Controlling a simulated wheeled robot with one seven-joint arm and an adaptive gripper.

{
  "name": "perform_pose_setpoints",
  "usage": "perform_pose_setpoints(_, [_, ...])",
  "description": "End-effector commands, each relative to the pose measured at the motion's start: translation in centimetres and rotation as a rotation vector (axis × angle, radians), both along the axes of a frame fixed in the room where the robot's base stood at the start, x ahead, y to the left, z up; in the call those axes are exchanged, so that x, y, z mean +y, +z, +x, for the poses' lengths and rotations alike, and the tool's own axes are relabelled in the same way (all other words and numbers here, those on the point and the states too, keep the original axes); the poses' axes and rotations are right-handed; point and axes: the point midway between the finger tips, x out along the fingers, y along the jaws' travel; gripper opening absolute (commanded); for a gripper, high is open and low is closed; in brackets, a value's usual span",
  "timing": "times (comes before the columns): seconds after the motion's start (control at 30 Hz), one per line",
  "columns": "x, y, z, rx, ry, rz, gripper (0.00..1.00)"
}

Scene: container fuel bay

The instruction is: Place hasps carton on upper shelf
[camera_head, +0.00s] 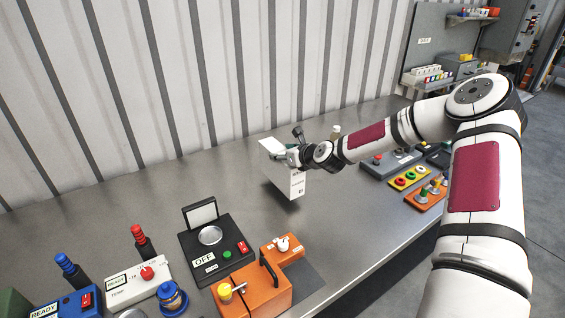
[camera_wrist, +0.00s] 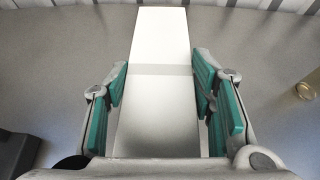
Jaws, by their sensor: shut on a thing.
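A white carton (camera_head: 287,176) with small dark print is above the metal workbench near its middle in the head view. My gripper (camera_head: 290,155) is at its upper part, at the end of my arm. In the wrist view the carton (camera_wrist: 155,85) stands between the green-padded fingers of my gripper (camera_wrist: 162,95), which is shut on it. A dark shadow lies beneath the carton, and it appears slightly raised. A grey shelf unit (camera_head: 440,75) with small items on it stands at the far right end of the bench. I cannot read the carton's print.
The steel workbench (camera_head: 120,215) is clear left of the carton. A black OFF device (camera_head: 215,255), an orange box (camera_head: 252,290) and a white panel (camera_head: 140,285) stand at the front. Button boxes (camera_head: 408,178) lie right of my gripper. A corrugated wall (camera_head: 200,80) runs behind.

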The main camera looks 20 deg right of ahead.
Motion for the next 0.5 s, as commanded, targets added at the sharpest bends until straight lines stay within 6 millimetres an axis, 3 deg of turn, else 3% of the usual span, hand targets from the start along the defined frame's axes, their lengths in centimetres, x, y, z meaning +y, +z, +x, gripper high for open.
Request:
perform_pose_setpoints(0.17, [0.0,-0.3,0.5,-0.003,0.000,0.002,0.00])
perform_pose_setpoints(0.5, [0.0,-3.4,0.5,-0.004,-0.001,0.000,0.00])
